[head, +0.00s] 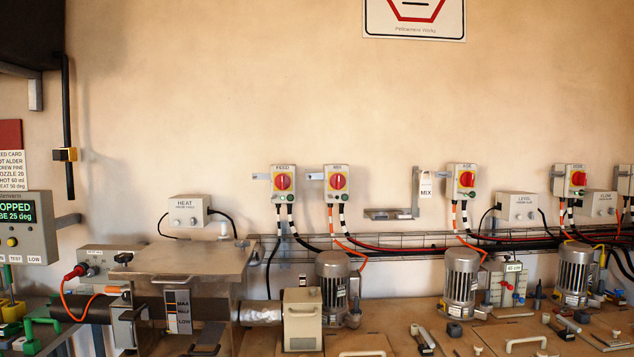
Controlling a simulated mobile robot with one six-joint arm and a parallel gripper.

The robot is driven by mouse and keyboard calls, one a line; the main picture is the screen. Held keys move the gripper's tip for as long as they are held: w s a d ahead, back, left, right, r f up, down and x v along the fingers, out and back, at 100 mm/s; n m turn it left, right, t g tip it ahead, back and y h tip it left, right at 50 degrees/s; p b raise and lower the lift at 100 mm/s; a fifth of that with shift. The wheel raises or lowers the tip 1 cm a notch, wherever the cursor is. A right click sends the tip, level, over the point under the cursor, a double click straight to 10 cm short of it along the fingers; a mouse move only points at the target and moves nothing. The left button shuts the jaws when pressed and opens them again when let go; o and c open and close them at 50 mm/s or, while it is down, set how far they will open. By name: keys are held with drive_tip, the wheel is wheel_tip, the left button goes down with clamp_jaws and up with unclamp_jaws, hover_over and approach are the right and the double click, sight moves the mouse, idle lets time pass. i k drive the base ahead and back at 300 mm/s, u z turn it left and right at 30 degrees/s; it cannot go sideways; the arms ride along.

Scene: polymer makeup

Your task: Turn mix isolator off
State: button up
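The mix isolator (337,183) is a pale grey box on the wall with a red rotary knob on a yellow plate, under a small label that seems to read MIX. Its knob handle appears upright. Orange and black-and-white cables leave its underside. A similar isolator labelled FEED (283,184) is just to its left, with its knob also appearing upright. A white tag reading MIX (425,185) hangs from a grey bracket to the right of the mix isolator. My gripper is not in view, and nothing is touching the mix isolator.
More isolators hang to the right, including one (466,181) and another (575,180). A wire cable tray (390,243) runs below them. Motors (333,283) and (461,278) stand on the bench beneath, beside loose tools.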

sight(338, 181)
drive_tip(key=i, duration=0.9)
